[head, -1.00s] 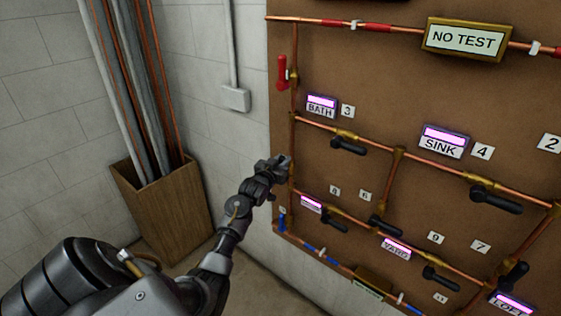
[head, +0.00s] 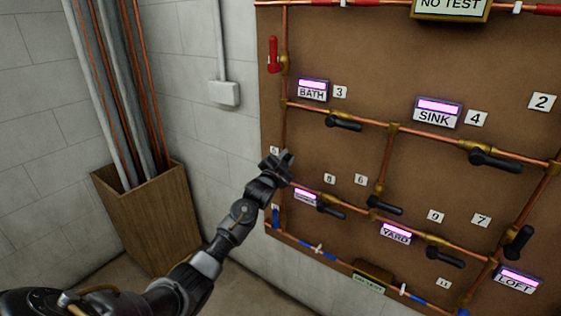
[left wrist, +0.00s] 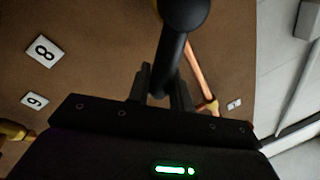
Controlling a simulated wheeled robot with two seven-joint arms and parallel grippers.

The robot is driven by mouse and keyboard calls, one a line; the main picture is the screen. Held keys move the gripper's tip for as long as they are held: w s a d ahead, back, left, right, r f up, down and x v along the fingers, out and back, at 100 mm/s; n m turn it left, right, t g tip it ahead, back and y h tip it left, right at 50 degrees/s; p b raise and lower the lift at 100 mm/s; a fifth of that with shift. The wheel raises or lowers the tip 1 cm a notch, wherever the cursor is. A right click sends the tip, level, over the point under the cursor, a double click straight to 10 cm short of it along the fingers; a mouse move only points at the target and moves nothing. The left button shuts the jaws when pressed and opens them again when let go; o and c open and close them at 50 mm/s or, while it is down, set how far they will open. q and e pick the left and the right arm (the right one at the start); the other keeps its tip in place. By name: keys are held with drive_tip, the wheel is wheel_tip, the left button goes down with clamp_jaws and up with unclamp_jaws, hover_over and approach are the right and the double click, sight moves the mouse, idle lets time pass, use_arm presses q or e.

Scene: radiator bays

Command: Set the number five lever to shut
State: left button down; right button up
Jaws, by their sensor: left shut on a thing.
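My left gripper (head: 279,164) is at the left copper riser of the brown pipe board. In the left wrist view its two fingers (left wrist: 163,90) are closed on the shaft of a black lever (left wrist: 180,40) with a rounded end. In the head view that lever is hidden by the gripper. My right gripper is out of view.
A red lever (head: 273,55) is higher on the same riser and a blue one (head: 276,216) lower. Several black levers, including one by tag 3 (head: 343,123), sit to the right. A wooden bin (head: 150,220) with pipes stands left.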

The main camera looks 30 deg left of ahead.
use_arm(q)
drive_tip(key=shift+d+f+m+t+h+b, duration=0.1)
drive_tip(key=shift+d+f+m+h+b, duration=0.3)
drive_tip(key=shift+f+m+b, duration=1.05)
drive_tip(key=shift+d+f+m+t+h+b, duration=0.1)
drive_tip(key=shift+d+f+m+h+b, duration=0.45)
drive_tip(key=shift+m, duration=1.65)
drive_tip(key=shift+d+f+m+t+h+b, duration=0.15)
drive_tip(key=shift+f+m+h+b, duration=0.45)
drive_tip(key=shift+m+b, duration=1.05)
drive_tip(key=shift+f+m, duration=0.15)
drive_tip(key=shift+m, duration=0.15)
drive_tip(key=c, duration=1.3)
unclamp_jaws()
drive_tip(key=b+v, duration=0.1)
drive_tip(key=v, duration=1)
